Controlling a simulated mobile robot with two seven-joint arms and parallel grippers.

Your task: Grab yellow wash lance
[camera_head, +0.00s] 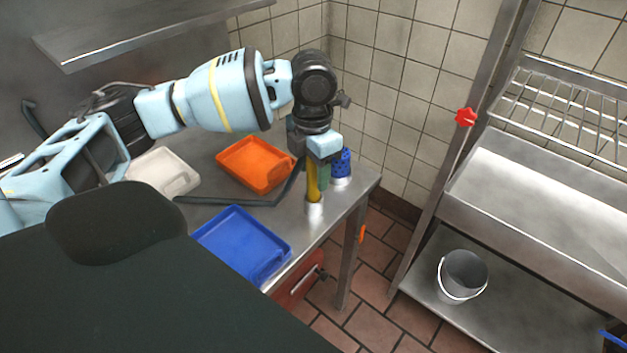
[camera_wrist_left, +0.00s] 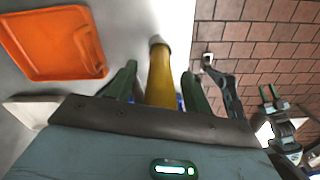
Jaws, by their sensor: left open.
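The yellow wash lance (camera_head: 312,187) stands upright near the right corner of the steel table, its lower end at a pale metallic cylinder-like spot. In the left wrist view the lance (camera_wrist_left: 159,72) runs between the two green fingers of my left gripper (camera_wrist_left: 158,88). The left gripper (camera_head: 318,172) is open, around the lance from above, with a finger on each side. The fingers hide part of the lance in the head view. A small gripper with green fingers, apparently my right gripper (camera_wrist_left: 270,93), shows at the right of the left wrist view, too small to judge.
A blue perforated container (camera_head: 341,163) stands just behind the lance. An orange tray (camera_head: 256,165), a blue tray (camera_head: 240,243) and a whitish tray (camera_head: 160,173) lie on the steel table (camera_head: 210,150). A metal bucket (camera_head: 463,275) sits on the shelf at right.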

